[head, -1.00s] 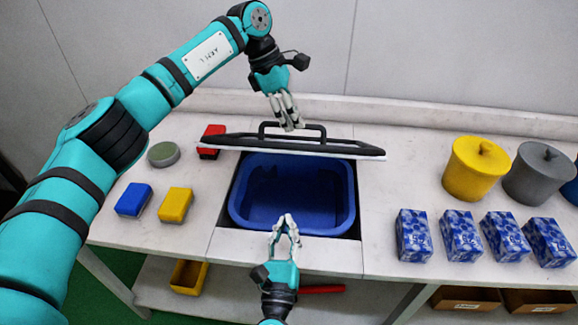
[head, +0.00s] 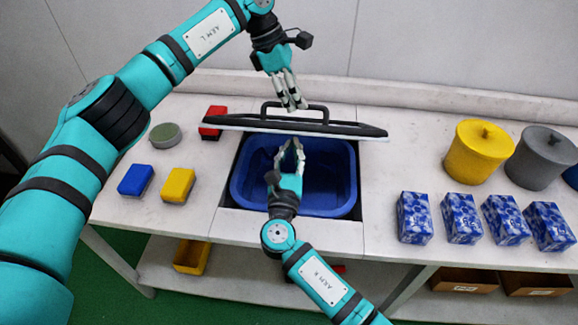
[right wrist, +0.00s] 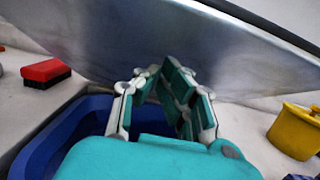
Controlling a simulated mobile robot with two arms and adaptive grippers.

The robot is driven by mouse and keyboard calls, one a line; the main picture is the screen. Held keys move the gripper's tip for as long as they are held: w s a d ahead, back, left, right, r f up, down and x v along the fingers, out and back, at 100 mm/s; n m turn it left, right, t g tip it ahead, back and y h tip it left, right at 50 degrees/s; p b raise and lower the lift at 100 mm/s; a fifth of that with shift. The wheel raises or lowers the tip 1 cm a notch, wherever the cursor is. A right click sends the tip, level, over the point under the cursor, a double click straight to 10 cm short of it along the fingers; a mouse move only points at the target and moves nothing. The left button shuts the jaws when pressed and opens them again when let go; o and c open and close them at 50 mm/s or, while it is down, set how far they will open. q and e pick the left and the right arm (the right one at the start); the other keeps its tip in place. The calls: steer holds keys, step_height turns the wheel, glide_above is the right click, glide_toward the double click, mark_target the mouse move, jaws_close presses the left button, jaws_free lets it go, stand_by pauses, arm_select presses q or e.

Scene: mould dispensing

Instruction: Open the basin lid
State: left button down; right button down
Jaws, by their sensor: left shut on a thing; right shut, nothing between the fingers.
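The basin lid (head: 235,123) is a dark-rimmed panel with a black bar handle (head: 270,112). It is raised and tilted at the back of the open blue basin (head: 240,195). My left gripper (head: 292,104) is shut on the lid's handle from above. My right gripper (head: 291,144) is shut and empty over the basin, close to the lid's front edge; I cannot tell whether it touches. The right wrist view shows the lid's grey metallic underside (right wrist: 110,45) just beyond and above the right fingers (right wrist: 165,85), with the blue basin rim (right wrist: 45,140) below.
A red brush-like block (head: 213,118), a round grey-green tin (head: 165,134), a blue block (head: 136,180) and a yellow block (head: 178,185) lie left. A yellow pot (head: 477,155), a grey pot (head: 541,158) and several blue boxes (head: 414,218) stand right.

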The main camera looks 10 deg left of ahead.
arm_select(q)
steer(key=shift+w+a+f, duration=0.1)
steer(key=shift+f, duration=0.1)
arm_select(e)
steer(key=shift+w+r, duration=0.15)
steer(key=shift+r, duration=0.05)
